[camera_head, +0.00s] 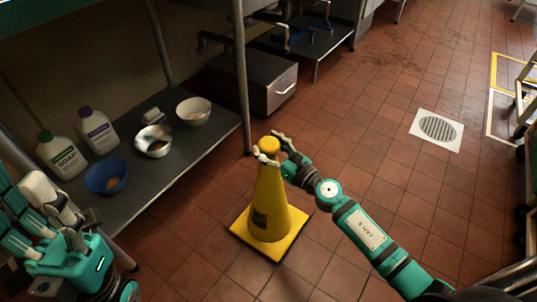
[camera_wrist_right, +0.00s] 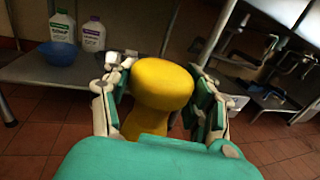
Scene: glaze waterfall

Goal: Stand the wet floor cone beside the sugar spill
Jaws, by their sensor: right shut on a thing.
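The yellow wet floor cone (camera_head: 268,205) stands upright on the brown tile floor, on its square yellow base, with a dark label on its front. My right gripper (camera_head: 272,147) is shut on the cone's rounded top. In the right wrist view the yellow knob (camera_wrist_right: 162,84) sits between the fingers, with the cone's body partly hidden below it. My left gripper (camera_head: 45,215) is at the lower left, partly cut off, in front of the metal shelf; its jaw opening is unclear. I cannot make out any sugar spill on the floor.
A metal shelf (camera_head: 190,150) on the left holds a soap bottle (camera_head: 62,154), a purple-capped bottle (camera_head: 97,130) and bowls. Its post stands close behind the cone. A floor drain (camera_head: 437,130) lies at right, with a cart at the right edge. Floor between is clear.

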